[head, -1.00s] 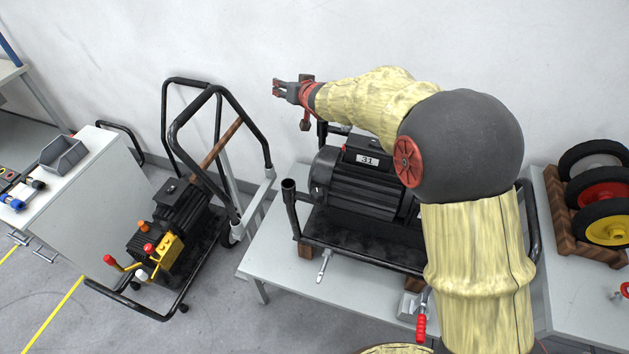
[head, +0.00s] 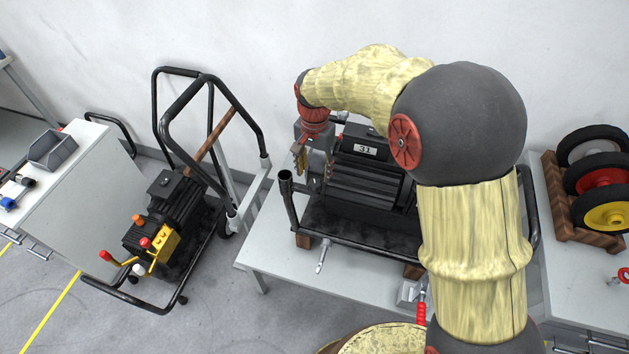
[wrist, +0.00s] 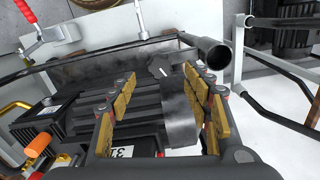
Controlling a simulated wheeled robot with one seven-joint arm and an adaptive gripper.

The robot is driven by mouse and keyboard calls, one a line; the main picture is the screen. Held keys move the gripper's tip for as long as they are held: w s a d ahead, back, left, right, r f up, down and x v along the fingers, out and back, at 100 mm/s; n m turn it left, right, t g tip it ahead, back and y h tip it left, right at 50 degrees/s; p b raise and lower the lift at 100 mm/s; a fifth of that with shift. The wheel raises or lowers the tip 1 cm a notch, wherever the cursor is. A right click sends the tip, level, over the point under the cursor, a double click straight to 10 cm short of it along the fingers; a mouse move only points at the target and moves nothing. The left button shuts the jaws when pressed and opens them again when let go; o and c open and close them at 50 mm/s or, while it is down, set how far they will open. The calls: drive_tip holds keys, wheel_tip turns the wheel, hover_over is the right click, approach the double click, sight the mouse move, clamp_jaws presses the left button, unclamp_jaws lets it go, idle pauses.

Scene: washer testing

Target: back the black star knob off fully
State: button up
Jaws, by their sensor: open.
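The black star knob (wrist: 160,65) shows in the wrist view at the end of the dark pressure washer, beside an open black tube end. In the head view I cannot clearly make it out near my gripper. The washer (head: 365,185), with a white "31" label, stands on the grey table. My gripper (head: 300,158) points down at the washer's left end. In the wrist view my gripper (wrist: 162,82) is open, its yellow-padded fingers on either side of the knob's line. The knob appears just past the fingertips; I see no contact.
The washer's black tube frame (head: 287,190) rises close to my gripper. A red-handled clamp (head: 421,312) is at the table's front. A second washer on a cart (head: 170,215) stands left, and wheels on a wooden rack (head: 598,180) stand right.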

sight(315, 183)
drive_tip(key=shift+f+b, duration=0.5)
drive_tip(key=shift+f, duration=2.25)
drive_tip(key=c, duration=0.3)
drive_tip(key=c, duration=0.7)
drive_tip(key=shift+c, duration=0.8)
drive_tip(key=shift+n, duration=0.3)
drive_tip(key=shift+r+n+p, duration=0.15)
drive_tip(key=shift+n+p, duration=0.75)
drive_tip(key=shift+n, duration=0.1)
drive_tip(key=n+p, duration=0.1)
drive_tip(key=n, duration=0.2)
drive_tip(key=shift+p, duration=0.4)
drive_tip(key=n+p, duration=0.2)
drive_tip(key=n, duration=0.4)
drive_tip(key=shift+n, duration=0.4)
